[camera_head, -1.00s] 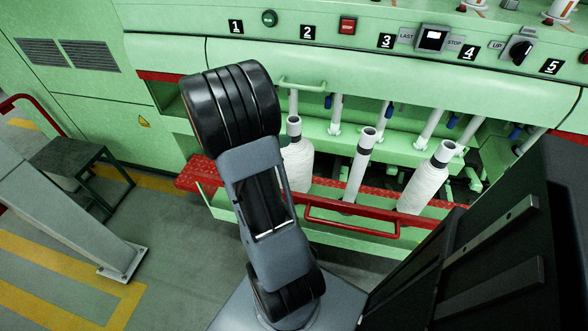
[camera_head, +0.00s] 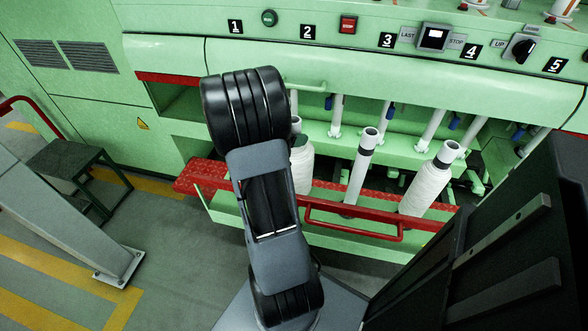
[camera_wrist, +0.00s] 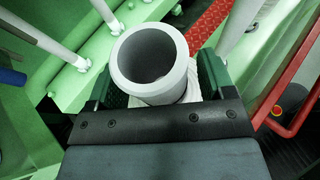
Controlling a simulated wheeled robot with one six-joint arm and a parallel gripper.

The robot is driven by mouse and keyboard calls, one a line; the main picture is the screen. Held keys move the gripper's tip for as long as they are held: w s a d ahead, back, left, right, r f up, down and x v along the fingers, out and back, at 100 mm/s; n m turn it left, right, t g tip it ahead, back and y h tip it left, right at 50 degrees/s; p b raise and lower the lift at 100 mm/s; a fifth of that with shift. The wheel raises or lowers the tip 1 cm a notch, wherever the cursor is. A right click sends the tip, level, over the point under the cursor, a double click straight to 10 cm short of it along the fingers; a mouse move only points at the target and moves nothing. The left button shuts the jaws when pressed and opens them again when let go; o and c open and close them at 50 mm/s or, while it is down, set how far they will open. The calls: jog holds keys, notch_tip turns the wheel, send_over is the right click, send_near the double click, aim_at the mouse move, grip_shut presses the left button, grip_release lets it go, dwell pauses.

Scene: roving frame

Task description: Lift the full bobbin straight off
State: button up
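A full bobbin (camera_head: 302,168), wound with white yarn, stands upright at the left of the row in the head view, partly hidden by my arm. In the wrist view its pale grey open tube top (camera_wrist: 190,72) rises between the two dark green finger pads of my gripper (camera_wrist: 163,85). White yarn shows just below the tube top. The pads are on either side of it; the tube hides their contact, so I cannot tell whether they press on it. In the head view a dark green pad shows at its neck.
A bare tube (camera_head: 361,165) and another full bobbin (camera_head: 426,187) stand to the right. A red handrail (camera_head: 350,226) and a red tread step (camera_head: 205,174) run in front. The green machine body (camera_head: 400,75) overhangs the row. A dark stool (camera_head: 75,168) stands at left.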

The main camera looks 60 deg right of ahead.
grip_shut()
dwell(0.5)
jog(key=shift+r, duration=0.15)
